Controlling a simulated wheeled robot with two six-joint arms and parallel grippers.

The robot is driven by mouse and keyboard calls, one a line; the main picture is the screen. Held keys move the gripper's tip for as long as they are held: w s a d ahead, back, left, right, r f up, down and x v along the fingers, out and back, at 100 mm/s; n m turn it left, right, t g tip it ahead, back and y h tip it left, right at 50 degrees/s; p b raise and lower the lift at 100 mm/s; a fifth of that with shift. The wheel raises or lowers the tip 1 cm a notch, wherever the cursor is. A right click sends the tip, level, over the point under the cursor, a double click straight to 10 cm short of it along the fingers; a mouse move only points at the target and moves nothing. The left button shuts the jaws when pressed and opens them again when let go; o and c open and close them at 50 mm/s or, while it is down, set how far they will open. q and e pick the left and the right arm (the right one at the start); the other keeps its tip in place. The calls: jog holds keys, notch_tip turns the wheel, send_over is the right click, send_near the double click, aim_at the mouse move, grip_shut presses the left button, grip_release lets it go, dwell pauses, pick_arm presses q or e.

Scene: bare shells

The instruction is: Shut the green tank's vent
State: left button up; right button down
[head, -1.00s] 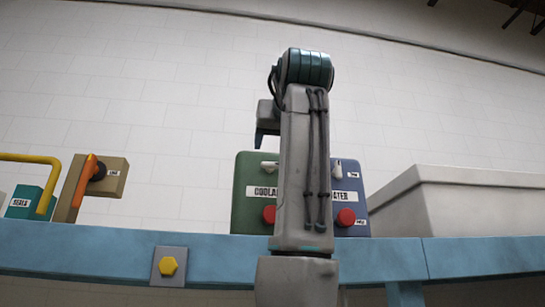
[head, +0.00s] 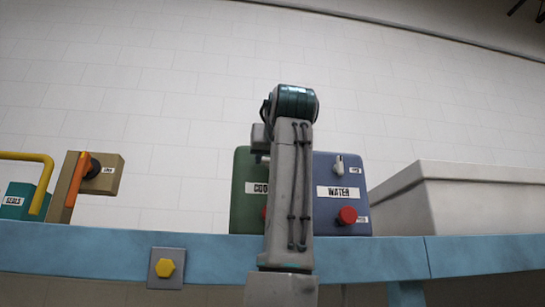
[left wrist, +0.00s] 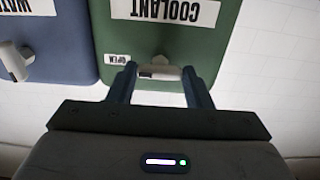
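The green tank (head: 245,205), labelled COOLANT, stands on the blue bench, partly hidden by my left arm in the head view. It also shows upside down in the left wrist view (left wrist: 130,35). Its small pale vent lever (left wrist: 160,73) lies sideways, beside an OPEN label (left wrist: 117,59). My left gripper (left wrist: 159,70) is open, with one finger on each side of the lever. I cannot tell whether either finger touches it. The head view hides the fingers behind the arm. My right gripper is in neither view.
A blue WATER tank (head: 325,215) stands close beside the green one, with an upright pale lever (head: 339,164) and a red knob (head: 347,215). A grey bin (head: 460,205) is at right. A tan block with an orange handle (head: 75,180) is at left.

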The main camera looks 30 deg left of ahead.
pick_arm(q)
jog(key=shift+c, duration=0.6)
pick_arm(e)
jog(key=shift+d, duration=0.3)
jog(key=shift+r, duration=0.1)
pick_arm(q)
jog(key=shift+n, duration=0.3)
jog(key=shift+n+p, duration=2.8)
jog(key=shift+n, duration=5.9)
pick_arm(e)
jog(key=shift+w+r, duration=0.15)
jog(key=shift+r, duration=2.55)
pick_arm(q)
jog(key=shift+f, duration=0.1)
